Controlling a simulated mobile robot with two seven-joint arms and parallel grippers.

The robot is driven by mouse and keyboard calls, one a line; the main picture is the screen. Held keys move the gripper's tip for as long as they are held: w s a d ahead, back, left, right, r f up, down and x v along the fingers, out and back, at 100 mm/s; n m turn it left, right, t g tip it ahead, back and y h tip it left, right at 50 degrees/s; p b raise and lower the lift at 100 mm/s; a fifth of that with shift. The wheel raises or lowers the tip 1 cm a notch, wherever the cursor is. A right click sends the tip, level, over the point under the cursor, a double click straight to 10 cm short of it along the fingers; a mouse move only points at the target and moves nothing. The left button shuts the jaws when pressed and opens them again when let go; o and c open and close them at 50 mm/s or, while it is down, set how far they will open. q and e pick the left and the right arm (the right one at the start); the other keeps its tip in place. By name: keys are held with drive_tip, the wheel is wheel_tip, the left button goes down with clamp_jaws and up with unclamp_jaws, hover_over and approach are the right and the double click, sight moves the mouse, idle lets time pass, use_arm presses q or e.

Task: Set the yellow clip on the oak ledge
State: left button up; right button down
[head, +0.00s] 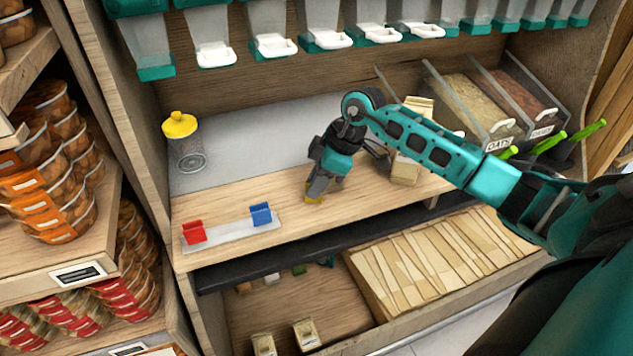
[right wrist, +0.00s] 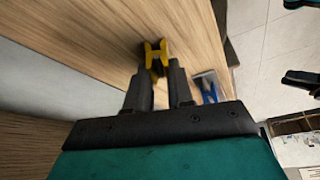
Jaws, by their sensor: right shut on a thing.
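The yellow clip (head: 315,199) is at the fingertips of my right gripper (head: 318,190), low over the oak ledge (head: 365,205). In the right wrist view the yellow clip (right wrist: 155,57) sits between the tips of the right gripper (right wrist: 160,75), which is shut on it, with pale wood grain behind. I cannot tell whether the clip touches the ledge. My left gripper is not visible in the head view.
A grey strip (head: 230,232) with a red clip (head: 193,232) and a blue clip (head: 261,214) lies on the ledge, left of the gripper. A yellow-lidded jar (head: 188,150) stands behind on the left. Wooden blocks (head: 405,170) and an oats bin (head: 470,105) are to the right.

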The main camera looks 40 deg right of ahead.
drive_tip(key=c, duration=1)
unclamp_jaws()
drive_tip(key=shift+f, duration=0.1)
drive_tip(key=p+v, duration=0.2)
drive_tip(key=v, duration=1)
drive_tip(key=s+a+r+n+t+y, duration=0.1)
drive_tip(key=a+t+y, duration=0.4)
drive_tip(key=a, duration=0.5)
drive_tip(key=s+a+r+n+t+y, duration=0.1)
drive_tip(key=a+n+t+y, duration=0.15)
drive_tip(key=a+y, duration=0.65)
drive_tip(key=s+f+m+h, duration=0.3)
drive_tip(key=f+h, duration=0.2)
drive_tip(key=f, duration=0.1)
drive_tip(key=s+f+m+h, duration=0.4)
drive_tip(key=f+h, duration=0.1)
drive_tip(key=f, duration=0.2)
drive_tip(key=s+f+m+h, duration=0.3)
drive_tip(key=f+m+h, duration=0.1)
drive_tip(key=f, duration=0.3)
drive_tip(key=shift+s+a+f+m+t+h, duration=0.2)
drive_tip(key=shift+s+a+m+t+h, duration=0.05)
drive_tip(key=shift+s+a+h, duration=0.15)
